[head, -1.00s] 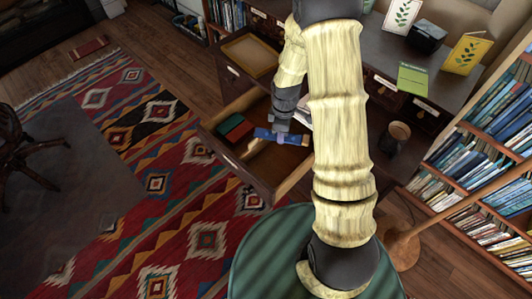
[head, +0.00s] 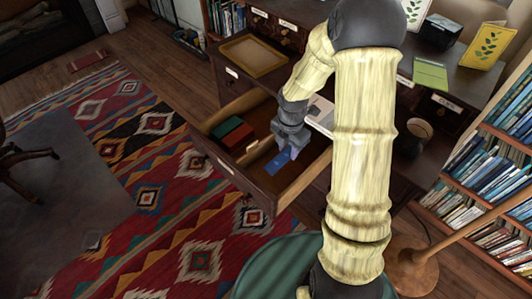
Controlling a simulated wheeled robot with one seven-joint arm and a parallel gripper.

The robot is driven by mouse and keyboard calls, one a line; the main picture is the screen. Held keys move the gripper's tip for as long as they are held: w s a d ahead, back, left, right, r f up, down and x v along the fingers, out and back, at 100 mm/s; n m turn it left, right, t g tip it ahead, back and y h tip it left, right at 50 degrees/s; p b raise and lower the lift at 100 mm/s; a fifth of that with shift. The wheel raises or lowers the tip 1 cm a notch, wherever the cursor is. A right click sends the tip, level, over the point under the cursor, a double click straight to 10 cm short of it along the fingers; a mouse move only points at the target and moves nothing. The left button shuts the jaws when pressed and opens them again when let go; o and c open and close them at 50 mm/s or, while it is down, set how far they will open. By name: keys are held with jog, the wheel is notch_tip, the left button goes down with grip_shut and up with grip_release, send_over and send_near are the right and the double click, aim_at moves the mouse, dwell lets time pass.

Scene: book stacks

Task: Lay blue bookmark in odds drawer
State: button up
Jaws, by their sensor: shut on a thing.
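The blue bookmark (head: 279,161) is a flat blue strip inside the outline of the open wooden drawer (head: 313,178), towards its right part. My gripper (head: 291,155) is over the drawer, pointing down, and is shut on the bookmark near its right end. The fingertips are small here and partly hide that end. I cannot tell whether the bookmark touches the drawer floor or is held just above it.
Red and green items (head: 233,133) fill the drawer's back left part. A white booklet (head: 320,113) lies behind my gripper. An empty wooden tray (head: 253,56), a green card (head: 430,74) and a dark mug (head: 413,137) stand around the desk.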

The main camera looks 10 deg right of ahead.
jog(key=b, duration=0.2)
send_over(286, 172)
jog(key=shift+f, duration=3.15)
jog(key=shift+a+f+b, duration=0.1)
jog(key=shift+f+b, duration=0.35)
jog(key=shift+f, duration=1.4)
jog(key=shift+f, duration=0.15)
jog(key=o, duration=1)
